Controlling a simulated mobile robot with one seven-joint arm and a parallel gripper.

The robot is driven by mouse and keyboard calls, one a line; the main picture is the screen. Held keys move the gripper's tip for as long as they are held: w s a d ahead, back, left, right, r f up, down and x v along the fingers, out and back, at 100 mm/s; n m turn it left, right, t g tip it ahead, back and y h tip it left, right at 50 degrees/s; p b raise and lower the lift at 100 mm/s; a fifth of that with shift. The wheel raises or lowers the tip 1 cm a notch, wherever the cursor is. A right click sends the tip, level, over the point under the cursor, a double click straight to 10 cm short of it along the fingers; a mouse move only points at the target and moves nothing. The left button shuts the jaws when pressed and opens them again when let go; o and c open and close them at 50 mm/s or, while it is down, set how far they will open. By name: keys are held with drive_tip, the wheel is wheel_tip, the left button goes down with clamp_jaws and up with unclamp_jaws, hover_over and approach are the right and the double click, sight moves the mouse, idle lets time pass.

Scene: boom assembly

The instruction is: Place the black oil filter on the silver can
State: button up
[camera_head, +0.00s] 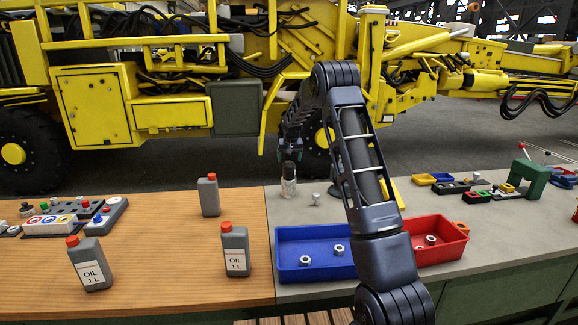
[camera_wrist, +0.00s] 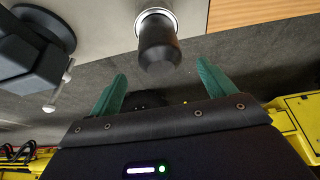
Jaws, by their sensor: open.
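The black oil filter (camera_wrist: 157,48) stands on the silver can (camera_wrist: 142,15), whose pale rim shows behind it in the wrist view. In the head view the can (camera_head: 288,188) is upright at the back edge of the grey worktop, with the dark filter (camera_head: 289,168) on top. My gripper (camera_head: 291,148) is just above them, pointing down. In the wrist view its two green fingers (camera_wrist: 168,72) are spread wide and empty, with the filter in line with the gap and not touched. I cannot tell whether the filter is fully seated.
A blue bin (camera_head: 305,232) and a red bin (camera_head: 457,229) with nuts are in front. A small silver knob (camera_head: 316,199) stands right of the can. Grey oil bottles (camera_head: 209,196) stand on the wooden top at left. A yellow machine (camera_head: 180,115) is behind the table.

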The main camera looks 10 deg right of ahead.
drive_tip(key=s+d+r, duration=0.4)
drive_tip(key=s+r, duration=0.7)
drive_tip(key=s, duration=0.4)
drive_tip(key=s+d+r, duration=0.3)
drive_tip(key=s+r, duration=0.8)
drive_tip(key=s, duration=0.4)
drive_tip(key=s+d+f, duration=0.1)
drive_tip(key=s+f, duration=0.1)
drive_tip(key=s, duration=1.4)
drive_tip(key=s+d+f, duration=0.2)
drive_tip(key=s, duration=1.5)
drive_tip(key=shift+s+f, duration=0.15)
drive_tip(key=shift+f, duration=0.1)
